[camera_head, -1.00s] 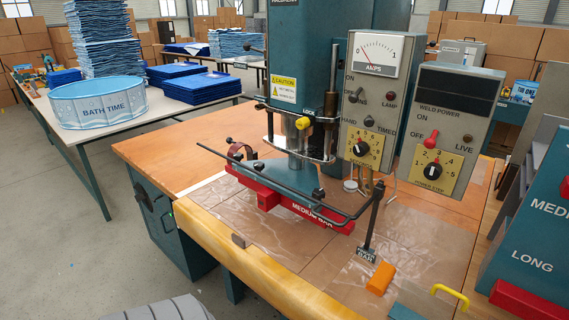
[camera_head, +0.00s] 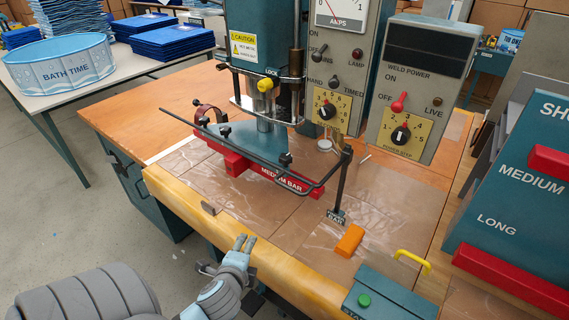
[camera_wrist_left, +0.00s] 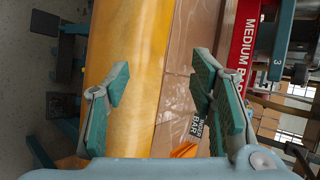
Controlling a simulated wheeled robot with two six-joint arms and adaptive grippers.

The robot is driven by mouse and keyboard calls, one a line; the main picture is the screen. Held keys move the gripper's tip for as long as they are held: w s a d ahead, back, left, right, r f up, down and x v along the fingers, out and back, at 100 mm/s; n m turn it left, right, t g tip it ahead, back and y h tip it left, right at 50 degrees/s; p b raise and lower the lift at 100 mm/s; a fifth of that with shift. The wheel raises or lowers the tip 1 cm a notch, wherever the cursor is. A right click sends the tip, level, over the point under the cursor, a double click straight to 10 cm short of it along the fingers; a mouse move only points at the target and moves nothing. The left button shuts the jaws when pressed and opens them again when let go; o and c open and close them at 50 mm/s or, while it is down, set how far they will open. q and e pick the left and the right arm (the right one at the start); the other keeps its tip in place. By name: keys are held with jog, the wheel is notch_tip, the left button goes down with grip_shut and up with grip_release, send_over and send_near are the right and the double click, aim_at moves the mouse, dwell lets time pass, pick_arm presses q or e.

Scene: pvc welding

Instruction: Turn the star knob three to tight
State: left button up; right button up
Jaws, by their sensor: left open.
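The welding press (camera_head: 263,70) has a teal foot with small black knobs on it, one near its front corner (camera_head: 285,159) and one farther left (camera_head: 224,131). I cannot tell from the head view which is star knob three. In the left wrist view a white "3" marks a teal part of the press (camera_wrist_left: 277,62) at the upper right. My left gripper (camera_head: 229,256) is in front of the table's padded front edge, apart from the press. In the wrist view its two teal-padded fingers (camera_wrist_left: 160,85) are spread with nothing between them. My right gripper is not visible.
A red medium bar (camera_head: 270,176) lies under the press, and a black rod frame (camera_head: 320,183) juts in front of it. An orange block (camera_head: 349,240) and a teal box with a green button (camera_head: 385,297) are at the front right. Control boxes (camera_head: 420,90) stand behind.

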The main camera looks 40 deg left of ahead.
pick_arm(q)
jog(key=w+a+r+m+t, duration=0.2)
jog(key=w+r+m+t, duration=0.35)
jog(key=r+m, duration=0.45)
jog(key=m+t+h, duration=0.1)
jog(key=m+t, duration=0.2)
jog(key=m, duration=0.7)
send_near(283, 161)
jog(key=shift+g, duration=0.25)
jog(key=x, duration=1)
jog(key=shift+w+r, duration=0.1)
jog(key=shift+w, duration=0.15)
jog(key=shift+c, duration=0.6)
jog(key=c, duration=1)
jog(key=shift+c, duration=0.2)
